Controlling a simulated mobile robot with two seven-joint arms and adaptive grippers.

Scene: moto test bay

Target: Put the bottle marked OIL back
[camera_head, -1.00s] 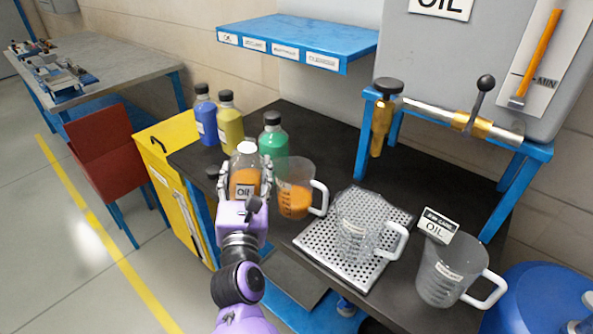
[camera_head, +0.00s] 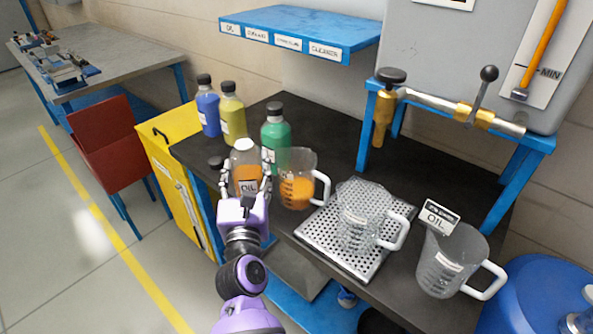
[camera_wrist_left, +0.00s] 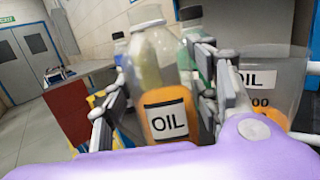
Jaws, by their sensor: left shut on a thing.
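The clear bottle marked OIL (camera_head: 246,158) holds orange liquid and has a pale top. It is upright, at the bench's left front edge. My left gripper (camera_head: 244,178) is shut around its sides; the bottle also shows between the fingers in the left wrist view (camera_wrist_left: 167,101). I cannot tell whether its base touches the bench. The blue shelf (camera_head: 300,30) above the bench is bare on top and has labels along its front, OIL at the left end and CLEANSER at the right. My right gripper is not in view.
Blue (camera_head: 208,112), yellow (camera_head: 232,118) and green (camera_head: 275,130) bottles stand behind on the dark bench (camera_head: 325,148). A jug with orange liquid (camera_head: 297,185) is close right of the OIL bottle. An empty jug (camera_head: 362,215) is on a perforated tray (camera_head: 330,248); another (camera_head: 445,262) stands farther right.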

